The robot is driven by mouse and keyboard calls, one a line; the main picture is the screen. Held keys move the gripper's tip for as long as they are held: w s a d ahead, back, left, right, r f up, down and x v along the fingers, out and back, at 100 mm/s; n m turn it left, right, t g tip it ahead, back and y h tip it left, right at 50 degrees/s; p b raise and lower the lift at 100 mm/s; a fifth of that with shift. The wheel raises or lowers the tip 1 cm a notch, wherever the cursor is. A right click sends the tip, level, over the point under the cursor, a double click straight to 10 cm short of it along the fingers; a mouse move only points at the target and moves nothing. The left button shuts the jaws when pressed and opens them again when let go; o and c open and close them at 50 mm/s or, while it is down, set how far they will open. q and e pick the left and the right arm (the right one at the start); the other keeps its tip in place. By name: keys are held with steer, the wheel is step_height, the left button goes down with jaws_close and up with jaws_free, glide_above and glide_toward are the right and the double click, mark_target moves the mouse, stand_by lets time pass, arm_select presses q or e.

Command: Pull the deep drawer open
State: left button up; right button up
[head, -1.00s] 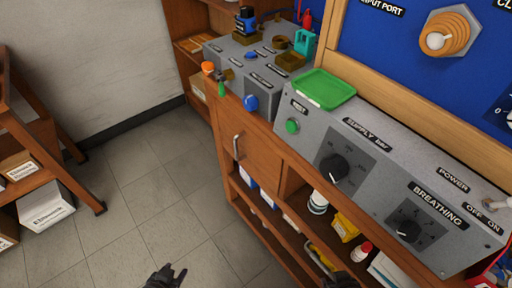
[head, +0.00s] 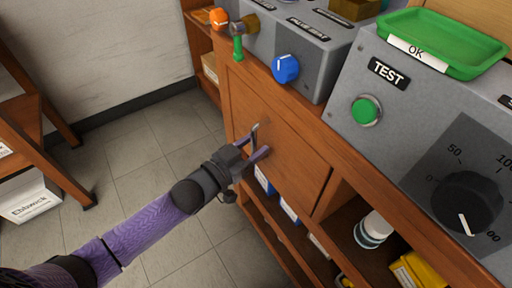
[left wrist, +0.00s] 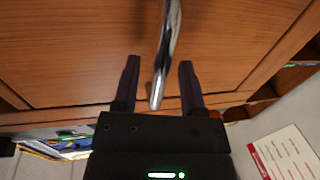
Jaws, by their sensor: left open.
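The deep drawer's wooden front (head: 290,150) is in the bench below the grey panels, and looks closed. Its metal bar handle (head: 254,136) stands on the front's left part. My left gripper (head: 262,152) is at the handle, its two fingers pointing at the drawer front. In the left wrist view the handle (left wrist: 167,50) runs between the two open fingers (left wrist: 158,80), with a gap on either side, so it is not gripped. The handle's near end lies close to the gripper's palm. My right gripper is not in view.
Above the drawer are a blue knob (head: 286,68), a green TEST button (head: 366,110) and a green tray (head: 445,42). Open shelves with a white jar (head: 373,230) lie right of and below the drawer. Clear floor (head: 140,170) lies left; a wooden rack (head: 35,120) stands beyond.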

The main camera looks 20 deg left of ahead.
arm_select(q)
steer(key=shift+w+d, duration=0.2)
steer(key=shift+w, duration=0.1)
jaws_close()
stand_by(1.3)
